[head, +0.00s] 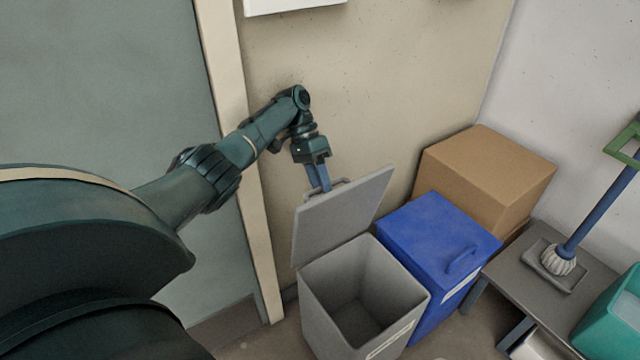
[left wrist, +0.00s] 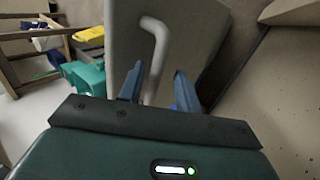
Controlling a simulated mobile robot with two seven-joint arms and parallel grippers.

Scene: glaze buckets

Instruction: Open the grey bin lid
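The grey bin (head: 362,298) stands on the floor against the wall, and its inside shows empty. Its grey lid (head: 342,215) is raised steeply at the back, well up from the rim. My left gripper (head: 320,186) is at the lid's top edge, by the lid handle (head: 345,186). In the left wrist view the two blue fingers (left wrist: 160,88) stand apart on either side of the grey handle bar (left wrist: 156,62), with gaps showing. The lid (left wrist: 195,40) fills the space behind the handle there. My right gripper shows in neither view.
A blue lidded bin (head: 436,240) stands close at the right of the grey bin. Behind it is a cardboard box (head: 485,175).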

